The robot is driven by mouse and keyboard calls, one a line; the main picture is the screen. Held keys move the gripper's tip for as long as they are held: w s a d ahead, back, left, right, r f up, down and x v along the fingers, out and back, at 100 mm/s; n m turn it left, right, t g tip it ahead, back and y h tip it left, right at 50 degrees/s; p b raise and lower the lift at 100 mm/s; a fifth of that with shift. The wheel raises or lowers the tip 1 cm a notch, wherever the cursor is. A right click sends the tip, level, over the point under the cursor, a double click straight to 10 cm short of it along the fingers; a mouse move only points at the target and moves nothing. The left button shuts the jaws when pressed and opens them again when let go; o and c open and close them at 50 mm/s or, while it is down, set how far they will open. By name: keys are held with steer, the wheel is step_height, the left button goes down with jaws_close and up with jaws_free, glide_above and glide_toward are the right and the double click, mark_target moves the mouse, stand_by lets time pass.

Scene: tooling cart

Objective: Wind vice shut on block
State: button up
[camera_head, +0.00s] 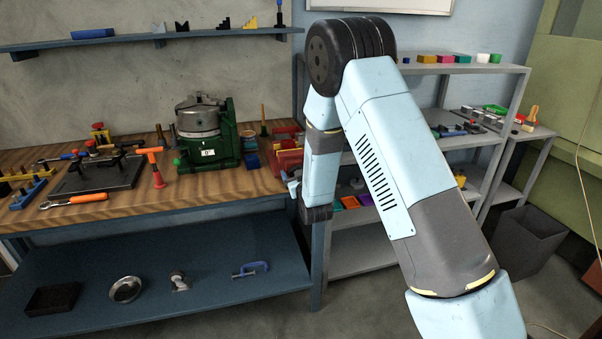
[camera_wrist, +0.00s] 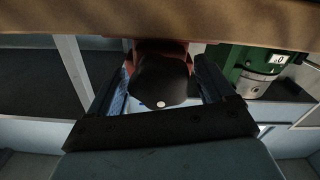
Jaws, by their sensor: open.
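The red vice (camera_head: 287,159) sits at the right end of the wooden bench, partly hidden by my arm. In the wrist view a dark round end (camera_wrist: 162,88) with a small pale spot faces the camera, with a dark red part of the vice (camera_wrist: 150,46) behind it. My gripper (camera_wrist: 162,66) is open, its blue fingers on either side of the dark round end. I cannot tell whether they touch it. In the head view my gripper is mostly hidden by my arm, at the bench's front edge. I cannot make out the block or the jaw gap.
A green machine (camera_head: 223,150) stands left of the vice. The wooden bench top (camera_head: 228,184) also holds a dark plate (camera_head: 95,174) and an orange-handled wrench (camera_head: 84,199). Grey shelves (camera_head: 362,246) stand close on the right. A blue lower shelf (camera_head: 205,279) holds several items.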

steer(key=v, duration=1.3)
steer(key=shift+s, duration=0.4)
steer(key=shift+d, duration=0.1)
steer(key=s+d+r+m+g+h, duration=0.25)
steer(key=d+r, duration=0.35)
steer(key=r, duration=0.3)
steer(key=s+d+r+m+g+h, duration=0.1)
steer(key=s+d+r+g, duration=0.25)
steer(key=d+r, duration=0.35)
steer(key=s+d+r+g, duration=0.2)
steer(key=s+d+r, duration=0.1)
steer(key=s, duration=0.5)
steer(key=s+d+r+m+g+h, duration=0.1)
steer(key=s+d+r+g, duration=0.1)
steer(key=s, duration=0.7)
steer(key=s+d+r+m+g, duration=0.1)
steer(key=s+d+r, duration=0.3)
steer(key=s, duration=0.4)
steer(key=shift+s+r+g, duration=0.2)
steer(key=shift+s+g, duration=0.2)
